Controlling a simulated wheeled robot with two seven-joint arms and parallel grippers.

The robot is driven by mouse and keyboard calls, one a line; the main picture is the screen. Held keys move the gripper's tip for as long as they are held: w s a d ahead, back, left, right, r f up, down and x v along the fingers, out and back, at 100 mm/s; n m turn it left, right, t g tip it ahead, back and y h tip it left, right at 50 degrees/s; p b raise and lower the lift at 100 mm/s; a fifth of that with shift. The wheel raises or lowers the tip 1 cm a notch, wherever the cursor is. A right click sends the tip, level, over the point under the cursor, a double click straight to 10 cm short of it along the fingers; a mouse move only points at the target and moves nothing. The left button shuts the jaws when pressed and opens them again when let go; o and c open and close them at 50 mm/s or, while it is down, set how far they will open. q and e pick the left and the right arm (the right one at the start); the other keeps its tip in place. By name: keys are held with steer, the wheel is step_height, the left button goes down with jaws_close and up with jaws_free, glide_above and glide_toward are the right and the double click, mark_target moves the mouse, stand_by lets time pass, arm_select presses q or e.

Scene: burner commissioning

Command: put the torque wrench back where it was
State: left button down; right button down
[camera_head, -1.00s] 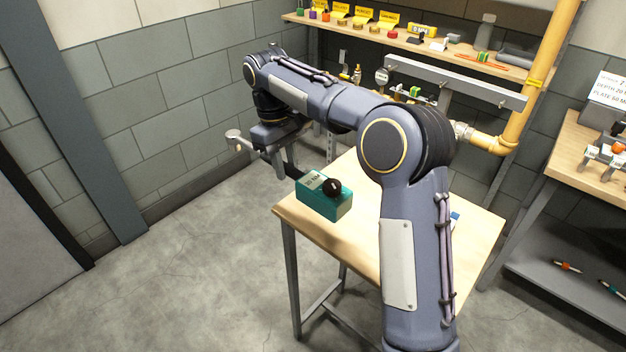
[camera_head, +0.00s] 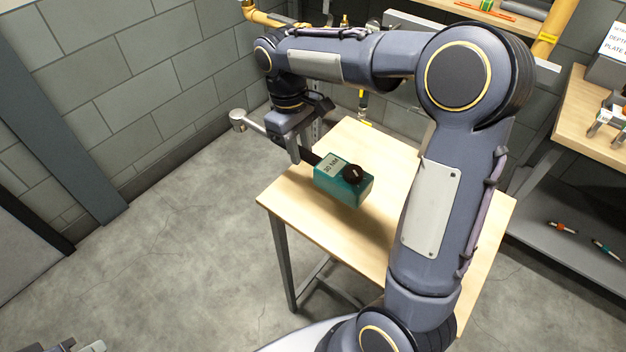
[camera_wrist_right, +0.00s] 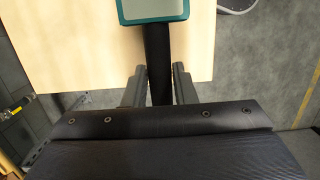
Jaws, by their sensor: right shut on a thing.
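The torque wrench is a teal box (camera_head: 340,190) with a "30 NM" label and a black knob, a black handle, and a grey metal head (camera_head: 238,118) at the far left end. My right gripper (camera_head: 303,156) is shut on the black handle, between box and head. In the right wrist view, the fingers (camera_wrist_right: 158,75) straddle the handle, with the teal box (camera_wrist_right: 152,12) beyond them. The box is over the left part of the wooden table (camera_head: 290,200), seemingly just above it; the head end sticks out past the table's edge. A grey piece at the lower left, apparently my left gripper (camera_head: 75,347), is mostly cut off.
My right arm covers much of the table's right side. A yellow pipe (camera_head: 548,35) and a grey rail stand behind the table. A second bench (camera_head: 575,125) with fittings is at the right, with a grey lower shelf (camera_head: 545,240). Open floor lies left of the table.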

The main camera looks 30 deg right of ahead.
steer(key=s+f, duration=0.1)
steer(key=f, duration=0.1)
steer(key=s+d+f, duration=0.1)
steer(key=s+f, duration=0.1)
steer(key=shift+s+f, duration=0.2)
steer(key=shift+s, duration=0.05)
steer(key=shift+s+f, duration=0.1)
steer(key=shift+f, duration=1.5)
